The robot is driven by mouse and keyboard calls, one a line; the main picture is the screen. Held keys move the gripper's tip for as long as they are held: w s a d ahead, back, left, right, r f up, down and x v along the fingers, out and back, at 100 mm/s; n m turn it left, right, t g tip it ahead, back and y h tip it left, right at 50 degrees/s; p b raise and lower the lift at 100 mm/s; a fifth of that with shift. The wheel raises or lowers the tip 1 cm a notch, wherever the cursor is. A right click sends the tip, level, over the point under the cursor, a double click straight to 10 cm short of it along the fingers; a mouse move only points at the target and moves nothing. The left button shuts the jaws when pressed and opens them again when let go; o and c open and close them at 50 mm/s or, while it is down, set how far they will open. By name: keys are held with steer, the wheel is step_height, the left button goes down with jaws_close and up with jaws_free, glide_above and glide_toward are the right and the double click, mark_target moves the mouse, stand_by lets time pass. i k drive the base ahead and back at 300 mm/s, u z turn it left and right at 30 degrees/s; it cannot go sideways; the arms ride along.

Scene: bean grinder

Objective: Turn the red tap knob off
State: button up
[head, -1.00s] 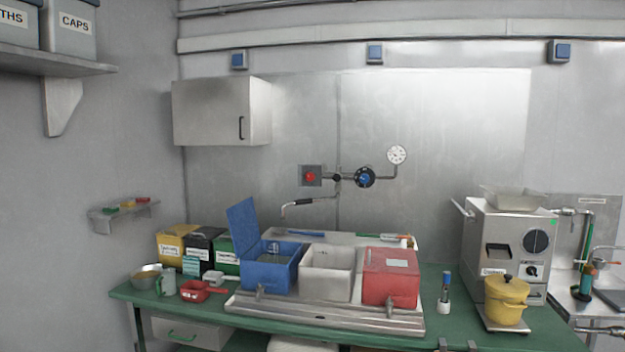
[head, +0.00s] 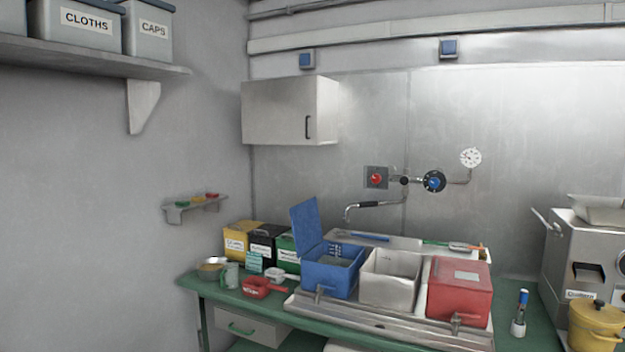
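The red tap knob (head: 376,180) sits on a square grey plate (head: 369,171) on the metal back wall, above the counter. A pipe runs right from it to a blue-and-black round knob (head: 434,181) and a white dial gauge (head: 470,157). A bent spout (head: 362,207) hangs below the pipe. The knob's turn position is too small to tell. My gripper is in no view.
A green-topped counter (head: 232,291) stands below, holding a blue open-lidded bin (head: 331,279), a white bin (head: 388,290) and a red bin (head: 459,306). A wall cabinet (head: 280,112) hangs at upper left of the knob. A grinder machine (head: 580,250) stands at right.

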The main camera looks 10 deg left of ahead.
mark_target(376, 178)
steer(key=u, duration=0.9)
steer(key=i, duration=0.85)
steer(key=u, duration=0.75)
steer(key=i, duration=1.45)
steer(key=z, duration=0.95)
steer(key=i, duration=0.9)
steer(key=z, duration=0.75)
